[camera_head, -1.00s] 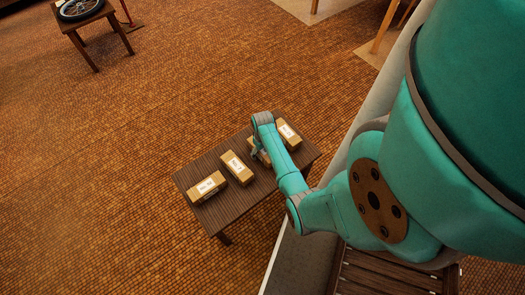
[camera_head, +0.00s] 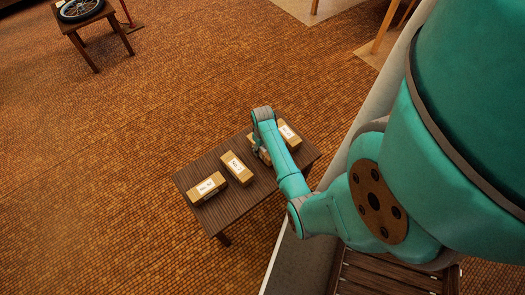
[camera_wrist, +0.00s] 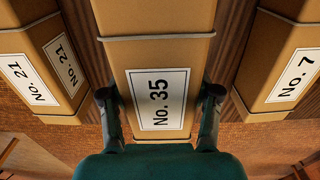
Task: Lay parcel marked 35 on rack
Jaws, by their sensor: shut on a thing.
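The parcel marked No. 35 (camera_wrist: 155,55) is a brown box with a white label and a pale band, upright in the middle of the wrist view. My gripper (camera_wrist: 158,100) has one finger on each side of it and is shut on it. In the head view my arm covers most of this parcel on the dark slatted table (camera_head: 222,212). Whether the parcel touches the table cannot be told. A slatted wooden surface (camera_head: 385,278) shows at the bottom right of the head view; I cannot tell whether it is the rack.
A parcel marked No. 21 (camera_wrist: 45,55) stands close left and one marked No. 7 (camera_wrist: 275,60) close right. Another parcel (camera_head: 207,187) lies at the table's left end. A small table with a wheel (camera_head: 80,10) is far left. Floor between is clear.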

